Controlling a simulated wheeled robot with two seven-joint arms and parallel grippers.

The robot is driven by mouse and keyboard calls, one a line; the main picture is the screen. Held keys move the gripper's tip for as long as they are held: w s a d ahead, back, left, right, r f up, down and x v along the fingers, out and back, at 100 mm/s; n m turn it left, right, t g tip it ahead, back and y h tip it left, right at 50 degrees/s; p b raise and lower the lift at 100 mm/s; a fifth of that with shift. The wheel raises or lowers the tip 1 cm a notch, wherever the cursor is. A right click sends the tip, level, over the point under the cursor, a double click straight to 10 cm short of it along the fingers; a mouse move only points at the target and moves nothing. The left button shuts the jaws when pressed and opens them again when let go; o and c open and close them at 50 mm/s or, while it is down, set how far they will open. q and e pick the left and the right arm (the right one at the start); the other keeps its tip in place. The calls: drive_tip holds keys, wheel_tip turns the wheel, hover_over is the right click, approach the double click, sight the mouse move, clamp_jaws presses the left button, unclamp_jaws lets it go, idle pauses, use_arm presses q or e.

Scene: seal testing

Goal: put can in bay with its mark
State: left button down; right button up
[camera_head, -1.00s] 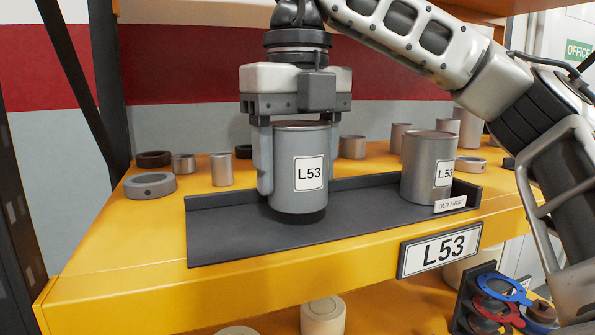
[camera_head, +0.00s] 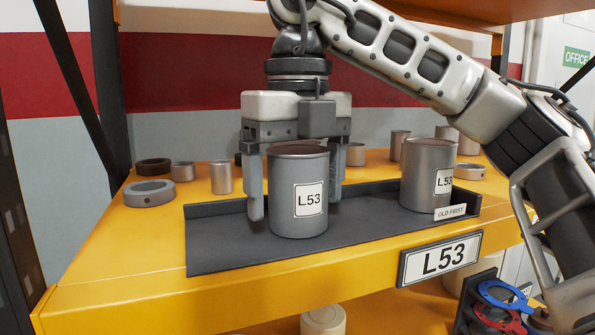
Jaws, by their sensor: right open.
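A grey can marked L53 (camera_head: 298,215) stands upright on the dark bay tray (camera_head: 220,255). My right gripper (camera_head: 297,195) is open around and slightly behind this can, pointing down, with its left finger clear of the can's side; its right finger is partly hidden. A second can marked L53 (camera_head: 425,170) stands at the right end of the same tray, beside a small OLD FIRST tag (camera_head: 450,212). An L53 sign (camera_head: 439,257) is on the shelf's front edge. My left gripper is not in view.
The yellow shelf (camera_head: 130,275) holds several small metal cylinders and rings behind the tray, including a grey ring (camera_head: 149,193) at left. Blue and red ring-shaped items (camera_head: 500,295) are at lower right. The tray's left part is bare.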

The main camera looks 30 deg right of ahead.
sight(298, 149)
wheel_tip(298, 149, up, 8)
drive_tip(key=shift+f, duration=0.15)
idle(0.3)
drive_tip(key=shift+s, duration=0.1)
idle(0.4)
